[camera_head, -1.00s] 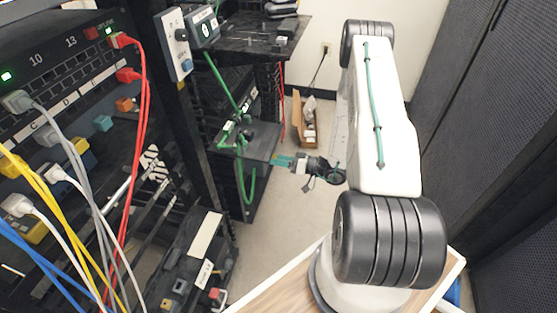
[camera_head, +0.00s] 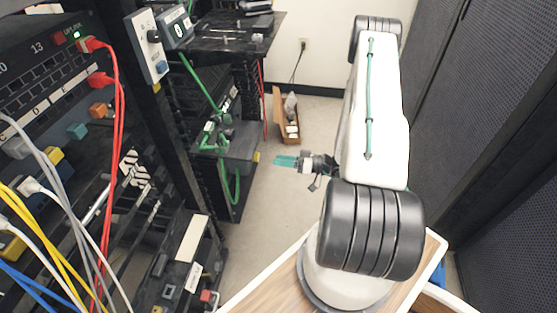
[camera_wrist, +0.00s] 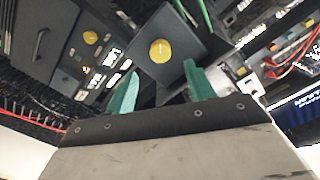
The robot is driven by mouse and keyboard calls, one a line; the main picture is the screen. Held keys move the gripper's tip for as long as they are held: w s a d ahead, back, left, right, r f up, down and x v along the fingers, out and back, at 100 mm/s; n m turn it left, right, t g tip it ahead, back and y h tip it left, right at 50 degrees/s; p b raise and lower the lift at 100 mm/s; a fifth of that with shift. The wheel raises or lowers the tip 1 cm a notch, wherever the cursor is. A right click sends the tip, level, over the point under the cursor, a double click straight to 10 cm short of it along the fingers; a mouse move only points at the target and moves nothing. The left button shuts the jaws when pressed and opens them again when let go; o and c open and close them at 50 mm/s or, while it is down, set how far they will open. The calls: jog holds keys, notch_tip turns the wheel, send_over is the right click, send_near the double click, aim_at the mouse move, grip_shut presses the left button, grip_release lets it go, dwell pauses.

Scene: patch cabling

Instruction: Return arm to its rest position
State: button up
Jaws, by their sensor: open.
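My gripper (camera_head: 287,162) has teal fingers and sits in open air at the middle of the head view, to the right of the rack shelf with green cables. Its fingers point left and it holds nothing. In the wrist view the two teal fingertips (camera_wrist: 158,88) stand well apart with nothing between them. My white arm (camera_head: 375,110) rises on the right of the head view, above its wood-topped base.
The rack (camera_head: 85,150) with red, yellow, grey and blue cables fills the left. Green cables (camera_head: 222,150) hang at a black shelf box. A cardboard box (camera_head: 287,118) lies on the floor behind. Dark perforated cabinets (camera_head: 470,120) stand close on the right.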

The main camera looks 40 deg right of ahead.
dwell(0.4)
jog(key=s+a+r+g+h, duration=0.3)
jog(key=s+a+r, duration=0.4)
jog(key=r, duration=0.6)
jog(key=s+a+r+g+h, duration=0.4)
jog(key=s+a+r, duration=0.3)
jog(key=r, duration=0.7)
jog(key=s+a+r+m+g+h, duration=0.1)
jog(key=s+a+r+g+h, duration=0.3)
jog(key=r, duration=0.9)
jog(key=s+a+g, duration=0.1)
jog(key=s+a, duration=0.2)
jog(key=shift+a+r+g, duration=0.25)
jog(key=shift+g, duration=0.15)
